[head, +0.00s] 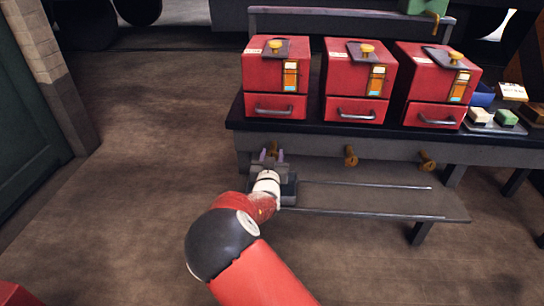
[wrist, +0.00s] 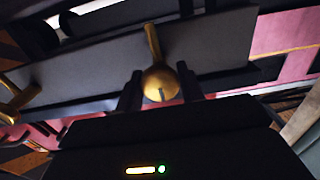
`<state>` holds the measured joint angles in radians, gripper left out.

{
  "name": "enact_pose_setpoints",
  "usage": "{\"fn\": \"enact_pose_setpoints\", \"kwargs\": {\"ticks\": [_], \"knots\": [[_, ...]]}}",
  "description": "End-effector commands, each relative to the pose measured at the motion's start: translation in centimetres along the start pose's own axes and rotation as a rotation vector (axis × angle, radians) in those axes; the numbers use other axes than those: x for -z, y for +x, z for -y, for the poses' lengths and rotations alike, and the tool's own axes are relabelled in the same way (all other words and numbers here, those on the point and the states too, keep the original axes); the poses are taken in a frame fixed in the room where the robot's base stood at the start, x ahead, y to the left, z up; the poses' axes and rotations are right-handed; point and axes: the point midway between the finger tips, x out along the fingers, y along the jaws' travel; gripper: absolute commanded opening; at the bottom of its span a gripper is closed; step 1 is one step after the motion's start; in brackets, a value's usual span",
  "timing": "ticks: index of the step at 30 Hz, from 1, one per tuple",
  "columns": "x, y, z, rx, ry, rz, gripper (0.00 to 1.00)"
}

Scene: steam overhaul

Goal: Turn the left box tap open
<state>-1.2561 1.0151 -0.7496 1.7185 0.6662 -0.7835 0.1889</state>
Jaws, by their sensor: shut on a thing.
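The left box tap (head: 274,147) is a small brass tap on the dark front edge of the bench, below the left red box (head: 276,82). In the wrist view the tap (wrist: 160,82) shows a round, slotted brass end between my two dark fingers, with a straight brass bar (wrist: 152,42) rising from it in the picture. My gripper (head: 268,156) reaches the tap from the front and is shut on it. In the wrist view my gripper (wrist: 159,88) has a finger on each side of the round end. The finger contact is partly hidden by dark shading.
Two more brass taps, the middle tap (head: 351,156) and right tap (head: 427,160), sit along the same edge under the middle box (head: 359,85) and right box (head: 436,88). A low shelf (head: 375,200) lies below. The floor (head: 140,190) at left is clear.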

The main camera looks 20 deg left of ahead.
Motion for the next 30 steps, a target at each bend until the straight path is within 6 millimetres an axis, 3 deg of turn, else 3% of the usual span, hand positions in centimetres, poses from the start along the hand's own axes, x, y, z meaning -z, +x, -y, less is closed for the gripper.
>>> {"fn": "enact_pose_setpoints", "kwargs": {"ticks": [11,30], "knots": [[-0.26,-0.03,0.07,0.002,-0.130,0.000,0.15],[-0.21,-0.05,0.12,0.002,-0.716,0.000,0.15]]}}
